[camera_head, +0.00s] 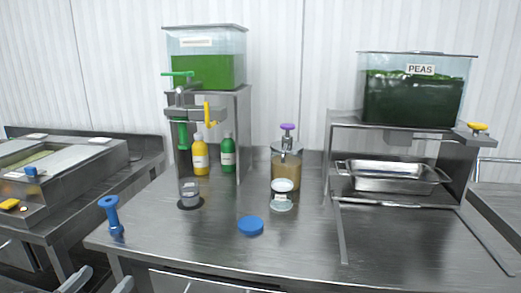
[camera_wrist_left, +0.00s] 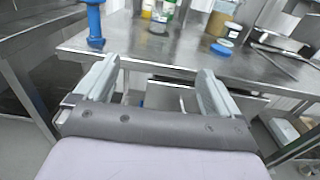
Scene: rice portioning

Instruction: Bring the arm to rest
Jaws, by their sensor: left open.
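My left gripper (camera_head: 98,282) shows at the bottom left edge of the head view, in front of the steel table and below its top. In the left wrist view its two fingers (camera_wrist_left: 155,88) stand wide apart with nothing between them. The steel table (camera_head: 330,255) lies beyond the fingers. A blue-handled tool (camera_head: 113,217) stands at the table's front left corner, apart from the gripper; it also shows in the left wrist view (camera_wrist_left: 95,22). My right gripper is in neither view.
On the table stand a cup (camera_head: 190,192) under a dispenser, yellow (camera_head: 200,158) and green (camera_head: 228,156) bottles, a brown-filled jar (camera_head: 286,168) and a blue lid (camera_head: 250,226). A peas container (camera_head: 418,98) sits above a steel tray (camera_head: 392,180). The front middle of the table is clear.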

